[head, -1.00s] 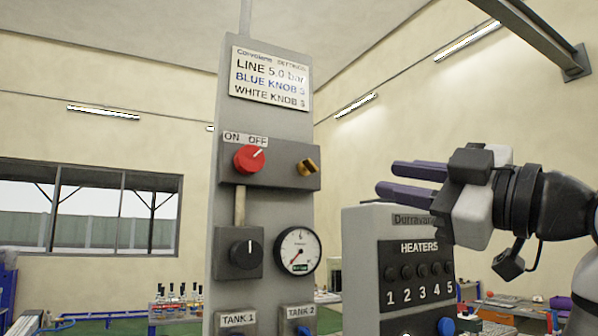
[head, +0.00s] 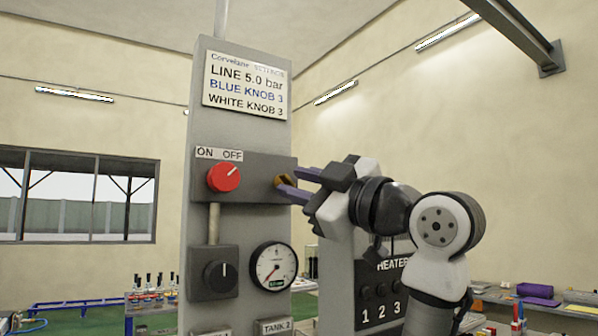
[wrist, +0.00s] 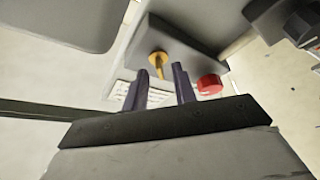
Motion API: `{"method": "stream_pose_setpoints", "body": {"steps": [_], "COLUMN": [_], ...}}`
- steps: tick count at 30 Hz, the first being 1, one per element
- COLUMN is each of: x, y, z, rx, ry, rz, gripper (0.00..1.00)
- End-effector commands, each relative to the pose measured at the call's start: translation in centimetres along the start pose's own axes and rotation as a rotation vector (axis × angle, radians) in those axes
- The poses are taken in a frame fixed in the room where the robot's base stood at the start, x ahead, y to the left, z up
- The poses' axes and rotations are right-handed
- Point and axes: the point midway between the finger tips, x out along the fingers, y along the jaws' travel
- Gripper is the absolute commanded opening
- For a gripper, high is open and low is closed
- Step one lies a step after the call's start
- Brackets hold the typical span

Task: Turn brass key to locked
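The brass key (head: 281,181) sits in the right part of the grey switch box (head: 243,186), to the right of a red knob (head: 224,178). My gripper (head: 291,183) reaches in from the right. Its two purple fingers are apart, with the tips close to the key and partly covering it in the head view. In the wrist view the key (wrist: 158,58) shows in the gap between the fingers (wrist: 160,82), with nothing gripped. I cannot tell if a finger touches it. The key's exact angle is hard to read now.
A black knob (head: 220,275) and a round gauge (head: 273,266) are below on the same column. A settings plate (head: 245,86) is above. A heater panel (head: 341,270) stands close by to the right, behind my arm.

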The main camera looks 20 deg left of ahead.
Motion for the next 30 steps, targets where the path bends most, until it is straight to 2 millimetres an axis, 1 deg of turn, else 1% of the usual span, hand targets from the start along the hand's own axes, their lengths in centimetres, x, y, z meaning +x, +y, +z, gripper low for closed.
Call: {"method": "stream_pose_setpoints", "body": {"steps": [3,11,17,18,30], "x": [0.53,0.57,0.55,0.55,0.50], "y": [0.02,-0.03,-0.02,-0.02,-0.18], "z": [-0.02,0.04,0.04,0.04,0.12], "rx": [0.000,0.000,0.000,0.000,0.032], "ry": [0.000,-0.001,-0.001,-0.001,-0.001], "rz": [0.000,0.001,0.001,0.001,0.014], "gripper": [0.27,0.27,0.01,0.00,0.00]}}
